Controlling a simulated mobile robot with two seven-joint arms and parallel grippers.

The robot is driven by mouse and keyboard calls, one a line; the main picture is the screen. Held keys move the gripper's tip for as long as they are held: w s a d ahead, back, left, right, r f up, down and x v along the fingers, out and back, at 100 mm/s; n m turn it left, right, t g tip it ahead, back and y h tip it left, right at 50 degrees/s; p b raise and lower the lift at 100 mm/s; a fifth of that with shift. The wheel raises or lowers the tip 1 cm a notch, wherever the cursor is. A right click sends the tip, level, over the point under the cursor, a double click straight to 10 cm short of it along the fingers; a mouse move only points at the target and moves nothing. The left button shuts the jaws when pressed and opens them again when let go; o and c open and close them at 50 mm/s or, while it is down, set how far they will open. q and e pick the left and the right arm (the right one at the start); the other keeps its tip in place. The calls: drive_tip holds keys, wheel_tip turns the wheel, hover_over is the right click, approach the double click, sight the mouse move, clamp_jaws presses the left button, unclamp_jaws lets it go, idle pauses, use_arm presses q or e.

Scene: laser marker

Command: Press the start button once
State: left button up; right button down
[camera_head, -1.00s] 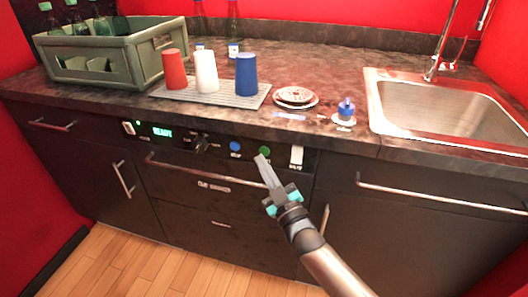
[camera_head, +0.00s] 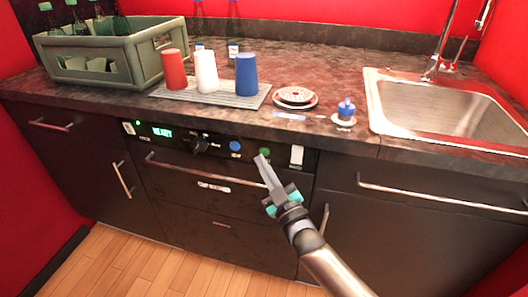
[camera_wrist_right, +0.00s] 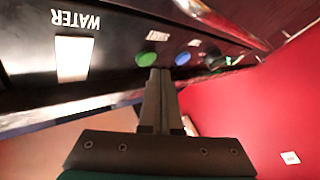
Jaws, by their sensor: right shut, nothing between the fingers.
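The green button (camera_head: 264,153) is on the black control panel below the counter edge. It also shows in the right wrist view (camera_wrist_right: 147,59), with a white label beside it that appears to read START. My right gripper (camera_head: 261,160) is shut and empty, its fingertips just in front of the panel, by the lower edge of the green button. In the right wrist view the fingertips (camera_wrist_right: 160,73) lie close to the button, between it and the blue button (camera_wrist_right: 183,58). I cannot tell if they touch. My left gripper is not in view.
The panel also has a READY display (camera_head: 162,131), a black knob (camera_head: 200,146) and a white switch (camera_head: 296,156) labelled WATER. A drawer handle (camera_head: 205,171) runs below. Cups, a crate (camera_head: 125,62), small plates and a sink (camera_head: 440,105) are on the counter.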

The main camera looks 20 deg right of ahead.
idle(0.4)
drive_tip(key=shift+w+d, duration=0.25)
drive_tip(key=shift+w, duration=0.1)
drive_tip(key=shift+w+d+b, duration=0.25)
drive_tip(key=shift+w+b, duration=0.05)
idle(0.6)
drive_tip(key=shift+s+a, duration=0.1)
idle(0.3)
drive_tip(key=shift+s+a+p, duration=0.35)
drive_tip(key=shift+s+p, duration=0.2)
drive_tip(key=shift+p, duration=0.05)
drive_tip(key=s+a+p, duration=0.1)
drive_tip(key=s+a, duration=0.1)
drive_tip(key=s+p, duration=0.1)
drive_tip(key=s, duration=0.1)
drive_tip(key=shift+s+a+p, duration=0.1)
drive_tip(key=shift+a+p, duration=0.25)
drive_tip(key=shift+a, duration=0.05)
